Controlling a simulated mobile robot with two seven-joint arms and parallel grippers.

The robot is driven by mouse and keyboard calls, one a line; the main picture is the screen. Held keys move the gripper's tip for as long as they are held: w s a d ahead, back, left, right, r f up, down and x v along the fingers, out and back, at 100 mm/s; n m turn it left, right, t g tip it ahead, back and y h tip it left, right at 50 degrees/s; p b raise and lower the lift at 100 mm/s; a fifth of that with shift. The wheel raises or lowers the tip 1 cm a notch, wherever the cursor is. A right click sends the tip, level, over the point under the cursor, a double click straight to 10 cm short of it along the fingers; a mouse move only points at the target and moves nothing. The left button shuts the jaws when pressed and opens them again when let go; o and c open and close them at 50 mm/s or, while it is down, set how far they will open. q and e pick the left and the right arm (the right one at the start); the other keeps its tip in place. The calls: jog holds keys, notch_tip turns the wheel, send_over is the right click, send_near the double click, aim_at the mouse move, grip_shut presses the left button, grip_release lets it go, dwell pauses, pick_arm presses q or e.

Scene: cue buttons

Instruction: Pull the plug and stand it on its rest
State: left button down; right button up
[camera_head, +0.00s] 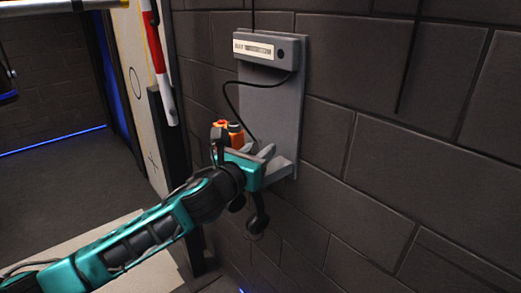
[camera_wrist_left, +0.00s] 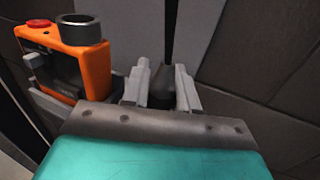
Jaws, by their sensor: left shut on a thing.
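My left gripper (camera_head: 268,154) is at the lower part of a grey wall panel (camera_head: 270,105). In the left wrist view its two pale fingers (camera_wrist_left: 161,88) are shut on a black plug (camera_wrist_left: 162,84), with a dark cable (camera_wrist_left: 170,35) rising from it. The plug's lower end is hidden by the gripper, so I cannot tell whether it sits in anything. An orange block (camera_wrist_left: 82,65) with a red button and a dark ring (camera_wrist_left: 82,27) on top stands left of the fingers. It also shows behind the gripper in the head view (camera_head: 233,131). My right gripper is out of view.
A grey box (camera_head: 271,49) with a label and a dark round hole tops the panel; the cable loops down from it. A grey ledge (camera_head: 284,166) juts out at the panel's foot. A red and white pole (camera_head: 159,60) stands left. Brick wall fills the right.

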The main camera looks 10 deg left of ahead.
pick_arm(q)
jog(key=shift+f, duration=0.3)
jog(key=c, duration=0.8)
grip_release()
